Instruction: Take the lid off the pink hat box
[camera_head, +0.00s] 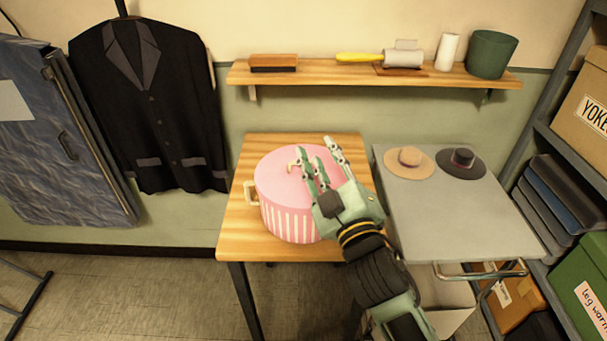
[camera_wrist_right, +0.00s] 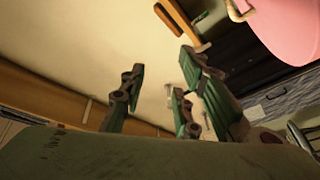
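The pink hat box (camera_head: 286,215) stands on the wooden table, its side striped pink and white. A cream side handle (camera_head: 250,193) sticks out at the left. My right gripper (camera_head: 316,153) is over the right part of the lid, fingers spread, nothing between them. It hides part of the box; contact cannot be told. In the wrist view the pink surface (camera_wrist_right: 287,28) and a cream handle (camera_wrist_right: 239,10) are at upper right, apart from the fingers (camera_wrist_right: 165,85). My left gripper is out of view.
A wall shelf (camera_head: 330,77) with several items hangs behind.

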